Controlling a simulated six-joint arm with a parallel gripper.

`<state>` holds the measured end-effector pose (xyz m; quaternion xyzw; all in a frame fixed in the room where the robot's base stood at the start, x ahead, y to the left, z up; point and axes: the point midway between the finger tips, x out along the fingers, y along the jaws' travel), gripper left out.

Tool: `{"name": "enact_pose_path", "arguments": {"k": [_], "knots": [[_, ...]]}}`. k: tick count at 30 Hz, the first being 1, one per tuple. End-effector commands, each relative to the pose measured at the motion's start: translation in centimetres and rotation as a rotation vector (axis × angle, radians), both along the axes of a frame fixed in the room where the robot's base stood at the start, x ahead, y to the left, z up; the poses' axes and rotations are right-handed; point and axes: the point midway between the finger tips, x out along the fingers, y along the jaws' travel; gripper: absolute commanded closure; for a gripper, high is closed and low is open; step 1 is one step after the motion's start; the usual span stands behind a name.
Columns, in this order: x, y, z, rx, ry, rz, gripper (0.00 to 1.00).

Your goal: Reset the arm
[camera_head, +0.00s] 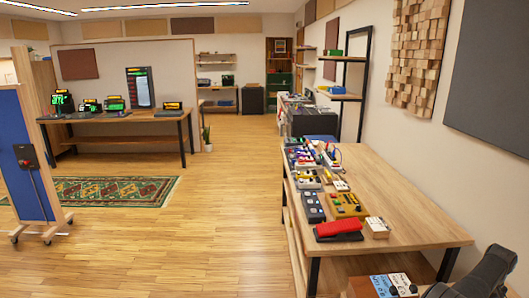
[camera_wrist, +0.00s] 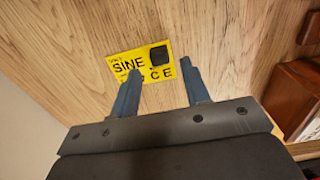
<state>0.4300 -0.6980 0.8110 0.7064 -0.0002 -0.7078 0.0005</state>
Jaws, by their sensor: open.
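My gripper (camera_wrist: 160,78) shows in the wrist view with its two blue-grey fingers apart and nothing held between them. Beyond the fingertips, a yellow label (camera_wrist: 125,60) with black lettering, partly reading "SINE", and a black square lies against a light wood surface (camera_wrist: 75,35). The fingers cover part of the lettering. In the head view, a dark part of my arm shows at the lower right corner; the gripper's fingers cannot be made out there.
A wooden table (camera_head: 405,215) on the right bears several pedals along its left side, including a red one (camera_head: 338,229). A blue-and-brown box (camera_head: 392,286) sits near my arm. A reddish-brown object (camera_wrist: 295,95) is right in the wrist view. Open floor (camera_head: 220,230) lies left of the table.

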Motion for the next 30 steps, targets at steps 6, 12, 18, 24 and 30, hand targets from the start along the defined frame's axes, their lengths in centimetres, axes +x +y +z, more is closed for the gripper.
{"name": "enact_pose_path", "arguments": {"k": [6, 12, 18, 24, 30], "knots": [[0.0, -0.1, -1.3, -0.004, -0.002, 0.0, 0.57], [0.0, 0.0, 2.7, -0.002, -0.001, 0.0, 0.57], [0.1, 0.0, 6.7, -0.002, -0.001, 0.0, 0.57], [0.0, 0.1, 7.9, 0.004, 0.003, 0.0, 0.57], [0.0, 0.1, 3.8, 0.003, 0.002, 0.0, 0.57]]}}
